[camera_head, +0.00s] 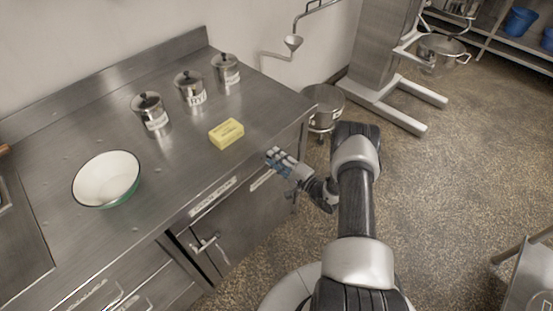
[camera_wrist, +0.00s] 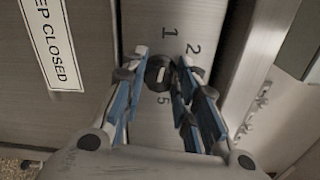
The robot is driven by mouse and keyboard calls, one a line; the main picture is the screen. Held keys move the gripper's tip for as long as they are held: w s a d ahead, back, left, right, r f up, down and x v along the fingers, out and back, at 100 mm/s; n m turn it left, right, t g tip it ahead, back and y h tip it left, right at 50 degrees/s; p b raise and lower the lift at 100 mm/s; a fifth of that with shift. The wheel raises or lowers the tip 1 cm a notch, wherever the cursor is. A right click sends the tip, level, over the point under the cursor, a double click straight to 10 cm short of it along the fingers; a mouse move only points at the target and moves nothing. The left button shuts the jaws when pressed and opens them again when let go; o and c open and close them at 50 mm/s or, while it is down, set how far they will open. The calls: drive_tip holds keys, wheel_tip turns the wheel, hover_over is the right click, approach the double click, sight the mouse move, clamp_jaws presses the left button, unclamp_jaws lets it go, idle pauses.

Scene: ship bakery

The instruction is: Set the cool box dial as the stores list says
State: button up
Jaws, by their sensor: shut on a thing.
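The cool box dial (camera_wrist: 158,72) is a small dark round knob with a pale mark, in the middle of the wrist view. The numbers 1, 2 and 5 show on the metal panel (camera_wrist: 150,25) around it; other numbers are hidden behind my fingers. My gripper (camera_wrist: 160,78) has its blue-padded fingers on both sides of the dial and is shut on it. In the head view my gripper (camera_head: 277,160) is at the counter's front face, near its right end; the dial is hidden there. No stores list that I can read is in view.
The steel counter (camera_head: 75,155) holds a white bowl (camera_head: 106,178), three lidded canisters (camera_head: 189,90) and a yellow block (camera_head: 226,133). A cupboard handle (camera_head: 207,244) sticks out to the left. A "keep closed" label (camera_wrist: 50,45) is left of the dial. Floor at right is mostly clear.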

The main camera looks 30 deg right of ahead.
drive_tip(key=shift+w+r, duration=0.2)
drive_tip(key=shift+r, duration=0.05)
drive_tip(key=o, duration=0.8)
drive_tip(key=shift+o, duration=1.1)
drive_tip(key=shift+a+f, duration=0.1)
drive_tip(key=shift+f, duration=0.1)
drive_tip(key=v, duration=1.2)
